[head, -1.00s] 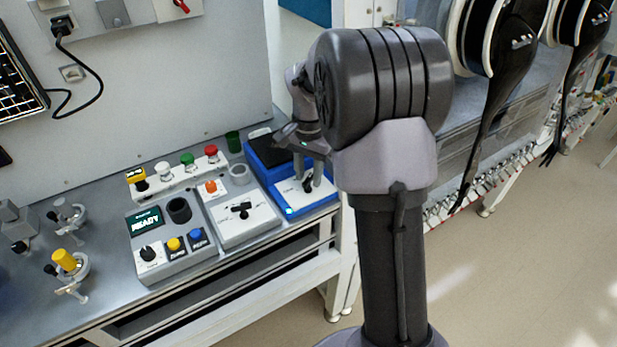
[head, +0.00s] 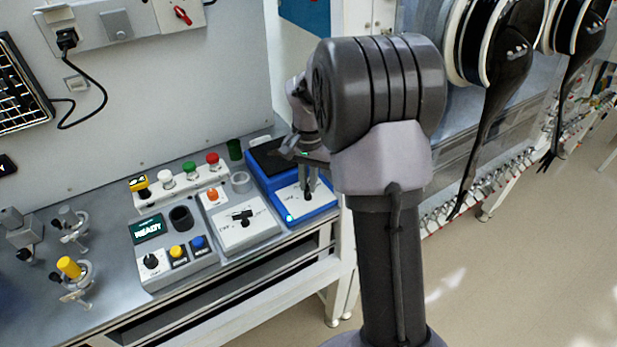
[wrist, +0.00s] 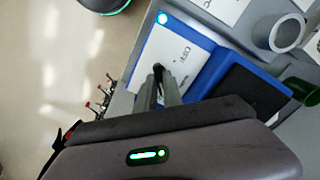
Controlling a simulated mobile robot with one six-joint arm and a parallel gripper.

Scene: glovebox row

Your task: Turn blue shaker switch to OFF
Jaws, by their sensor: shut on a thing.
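The blue shaker (head: 325,205) stands at the right end of the bench, with a black top plate and a white front panel. Its corner light glows cyan. Its black switch (wrist: 158,70) shows between my fingertips in the wrist view, beside a label that reads OFF. My gripper (head: 308,188) points down onto the panel and is shut on the switch; in the wrist view its fingers (wrist: 160,80) reach in from below. The fingers partly hide the switch, so its exact setting is hard to tell.
Left of the shaker are a white unit (head: 243,224) with a black switch, and a grey box with a READY display (head: 148,229). A grey ring (head: 240,182) and a green cup (head: 235,149) stand close behind. Open floor lies right.

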